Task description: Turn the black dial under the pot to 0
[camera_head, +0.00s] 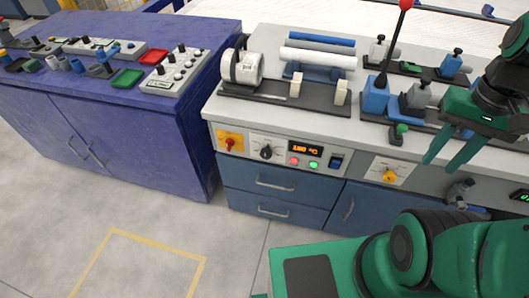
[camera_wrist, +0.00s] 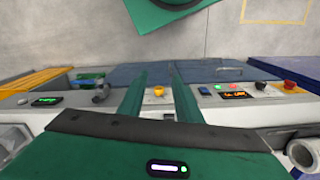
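The black dial (camera_head: 266,152) sits on the white front panel of the grey bench, between a red knob on a yellow plate and an orange display. It also shows at the right of the wrist view (camera_wrist: 261,85); its exact setting is too small to read. A white ring-shaped fixture (camera_head: 242,67) stands on the bench above it; I see nothing plainly a pot. My gripper (camera_head: 439,166) is open and empty, to the right of the dial and well apart from it. Its two green fingers (camera_wrist: 157,75) show in the wrist view.
A yellow dial (camera_head: 389,176) lies closer to my gripper, and a red knob (camera_head: 229,143) left of the black dial. The display (camera_head: 305,149) reads about 180 °C. A red-topped lever (camera_head: 394,45) rises from the bench. Floor before the drawers (camera_head: 272,195) is clear.

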